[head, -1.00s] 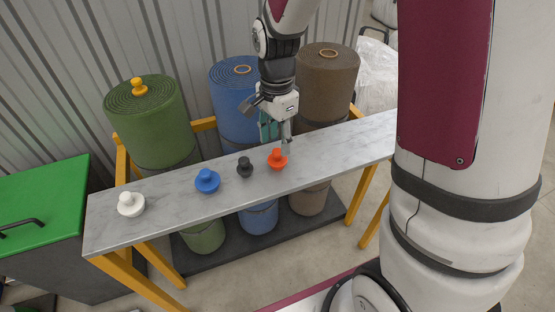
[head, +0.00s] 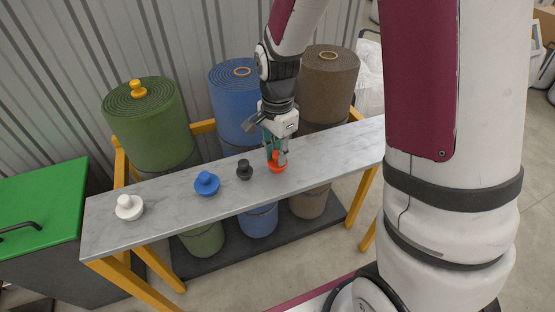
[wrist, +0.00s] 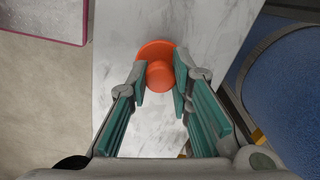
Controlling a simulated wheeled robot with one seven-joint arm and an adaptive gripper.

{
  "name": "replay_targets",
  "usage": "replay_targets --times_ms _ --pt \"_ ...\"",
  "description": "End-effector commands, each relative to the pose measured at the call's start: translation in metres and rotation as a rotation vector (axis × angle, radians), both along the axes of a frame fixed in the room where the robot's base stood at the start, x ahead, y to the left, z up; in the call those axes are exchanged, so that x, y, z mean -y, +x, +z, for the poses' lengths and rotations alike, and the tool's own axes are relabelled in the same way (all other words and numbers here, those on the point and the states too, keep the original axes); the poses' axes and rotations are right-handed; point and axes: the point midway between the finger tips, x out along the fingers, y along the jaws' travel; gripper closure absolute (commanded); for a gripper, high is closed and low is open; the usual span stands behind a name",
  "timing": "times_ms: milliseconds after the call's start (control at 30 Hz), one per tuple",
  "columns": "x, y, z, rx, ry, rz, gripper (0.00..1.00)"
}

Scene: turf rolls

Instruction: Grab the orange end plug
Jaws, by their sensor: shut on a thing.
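The orange end plug (head: 277,164) stands on the marble-topped bench (head: 330,146), at the right end of a row of plugs. My gripper (head: 276,155) is down over it and partly hides it in the head view. In the wrist view, the orange plug's round knob (wrist: 160,76) sits between the two teal-padded fingers of my gripper (wrist: 159,88), with its wider orange flange beyond. The gripper is shut on the plug. The plug looks upright and at bench level.
Black (head: 244,169), blue (head: 207,183) and white (head: 129,207) plugs stand leftward on the bench. Behind it are green (head: 145,125), blue (head: 236,105) and brown (head: 327,85) turf rolls; a yellow plug (head: 138,88) sits in the green one. A green-lidded bin (head: 45,200) stands left.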

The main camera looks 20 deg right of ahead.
Motion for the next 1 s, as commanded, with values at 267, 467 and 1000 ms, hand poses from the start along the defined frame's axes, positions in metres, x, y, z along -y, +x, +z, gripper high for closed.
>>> replay_targets --times_ms 267,467,1000 --pt "0.0 0.0 0.008 0.002 0.0 0.0 1.0" --pt "0.0 0.001 0.031 0.004 0.0 0.001 1.0" --pt "-0.038 -0.113 0.048 0.001 0.0 0.004 1.0"
